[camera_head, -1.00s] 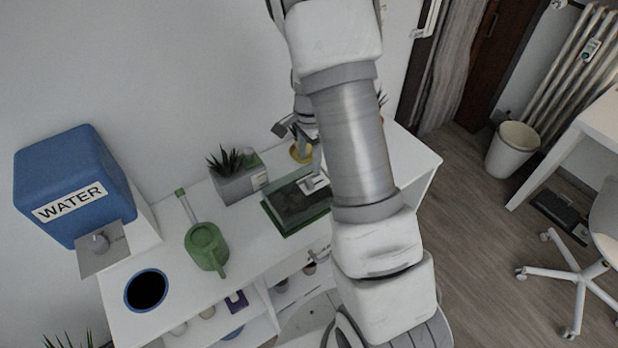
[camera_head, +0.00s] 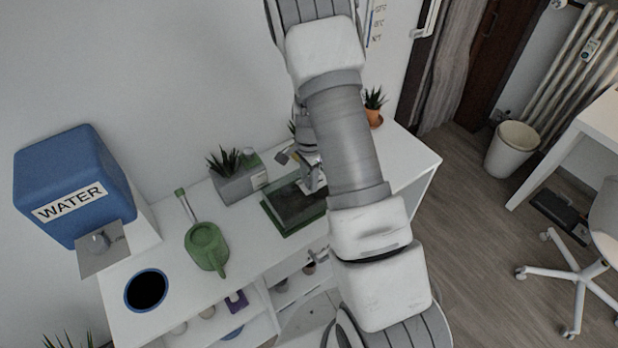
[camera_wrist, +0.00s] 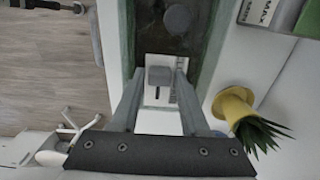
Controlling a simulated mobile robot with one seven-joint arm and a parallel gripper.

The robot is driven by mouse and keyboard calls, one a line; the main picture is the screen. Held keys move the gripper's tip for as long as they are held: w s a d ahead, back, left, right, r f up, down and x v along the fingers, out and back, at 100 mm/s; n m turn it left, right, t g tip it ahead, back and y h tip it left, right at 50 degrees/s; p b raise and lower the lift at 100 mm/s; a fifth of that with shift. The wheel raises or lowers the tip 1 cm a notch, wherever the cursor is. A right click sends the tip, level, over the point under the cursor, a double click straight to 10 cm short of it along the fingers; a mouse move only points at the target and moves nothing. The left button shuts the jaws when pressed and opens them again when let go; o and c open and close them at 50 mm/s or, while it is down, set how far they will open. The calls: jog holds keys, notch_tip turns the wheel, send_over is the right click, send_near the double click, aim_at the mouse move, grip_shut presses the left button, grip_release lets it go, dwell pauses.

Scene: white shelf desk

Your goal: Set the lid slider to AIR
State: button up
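The green-framed box with a dark, see-through lid (camera_head: 285,208) stands on the white desk, partly hidden by my arm. In the wrist view its lid (camera_wrist: 205,15) fills the top middle, with a round dark knob on it. A white slider plate (camera_wrist: 158,120) carries a small grey square slider knob (camera_wrist: 160,76). My gripper (camera_wrist: 158,74) is open, with one finger on each side of the slider knob. Small gaps seem to show between fingers and knob; contact cannot be told. No AIR lettering is readable. In the head view my gripper (camera_head: 313,183) is over the lid's right part.
A yellow pot with a spiky plant (camera_wrist: 235,105) stands close to the right finger. On the desk are a grey planter (camera_head: 238,182), a green watering can (camera_head: 206,246), an orange pot (camera_head: 373,117) and a blue WATER tank (camera_head: 75,185).

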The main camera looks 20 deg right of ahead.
grip_shut()
dwell(1.1)
